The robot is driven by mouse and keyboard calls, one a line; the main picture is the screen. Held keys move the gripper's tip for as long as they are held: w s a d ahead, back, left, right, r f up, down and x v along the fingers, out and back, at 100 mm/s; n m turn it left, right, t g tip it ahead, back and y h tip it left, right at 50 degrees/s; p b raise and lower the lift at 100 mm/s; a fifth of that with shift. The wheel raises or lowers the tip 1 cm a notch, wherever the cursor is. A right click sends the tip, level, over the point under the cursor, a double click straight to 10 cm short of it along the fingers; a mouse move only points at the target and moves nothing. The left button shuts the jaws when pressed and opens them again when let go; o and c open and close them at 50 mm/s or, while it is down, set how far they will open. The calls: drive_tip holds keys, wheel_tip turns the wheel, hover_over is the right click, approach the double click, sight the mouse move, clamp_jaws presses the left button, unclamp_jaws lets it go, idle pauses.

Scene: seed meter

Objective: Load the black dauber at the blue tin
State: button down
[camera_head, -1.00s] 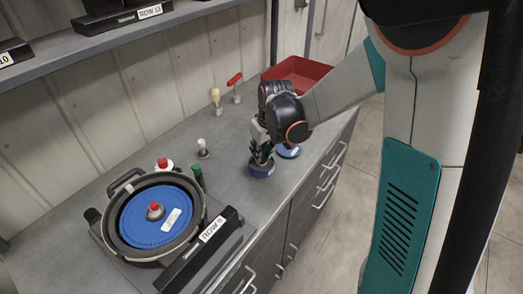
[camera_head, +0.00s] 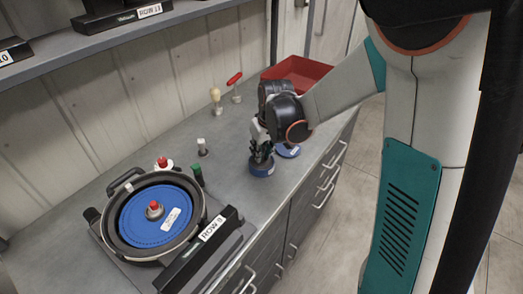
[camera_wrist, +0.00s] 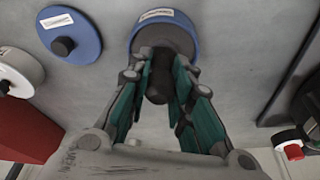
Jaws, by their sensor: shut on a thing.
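The blue tin (camera_head: 262,170) stands on the grey counter near its front edge, and in the wrist view (camera_wrist: 190,46) its dark open top faces me. My gripper (camera_head: 261,152) is above the tin, pointing down. In the wrist view my gripper (camera_wrist: 160,68) is shut on the black dauber (camera_wrist: 157,88), a dark upright cylinder between the teal fingers. The dauber's lower end is over or inside the tin's opening; I cannot tell whether it touches the bottom. A blue lid with a black knob (camera_wrist: 64,45) lies beside the tin; it also shows in the head view (camera_head: 288,151).
A round seed meter with a blue disc (camera_head: 135,215) sits at the left front. A green-capped tube (camera_head: 197,173), a small white-topped piece (camera_head: 202,146) and two handled tools stand behind. A red bin (camera_head: 300,72) is at the far end.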

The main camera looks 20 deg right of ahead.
idle(0.4)
drive_tip(key=shift+r+p, duration=2.5)
drive_tip(key=shift+r, duration=1)
drive_tip(key=shift+f, duration=0.1)
